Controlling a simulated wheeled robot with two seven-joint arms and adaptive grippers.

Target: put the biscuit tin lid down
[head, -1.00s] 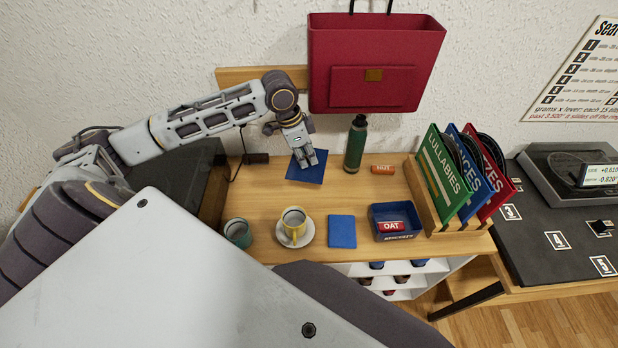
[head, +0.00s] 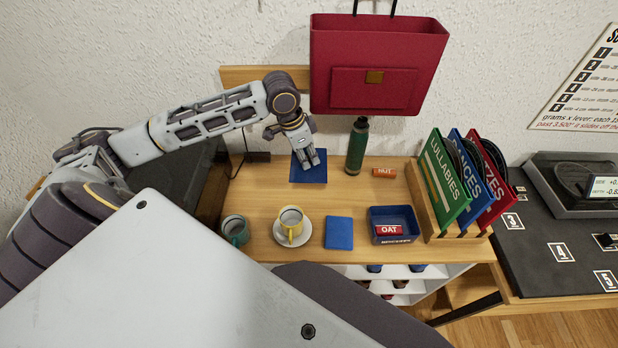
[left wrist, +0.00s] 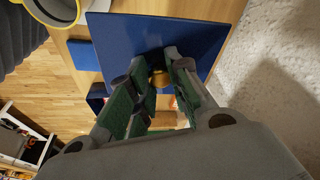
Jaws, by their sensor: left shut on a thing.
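My left gripper (head: 308,161) is shut on the blue square biscuit tin lid (head: 318,176), at the back left of the wooden table near the wall. In the left wrist view the fingers (left wrist: 158,72) close around a small brass-coloured knob on the lid (left wrist: 205,38). I cannot tell whether the lid touches the table or hangs just above it. The open blue biscuit tin (head: 378,219) stands at the front right with a red OAT packet (head: 389,230) in it. My right gripper is not in view.
A green bottle (head: 356,148) stands close to the lid's right, with an orange NUT packet (head: 384,172) beyond. Record rack (head: 455,190) at right. Mid-table is clear.

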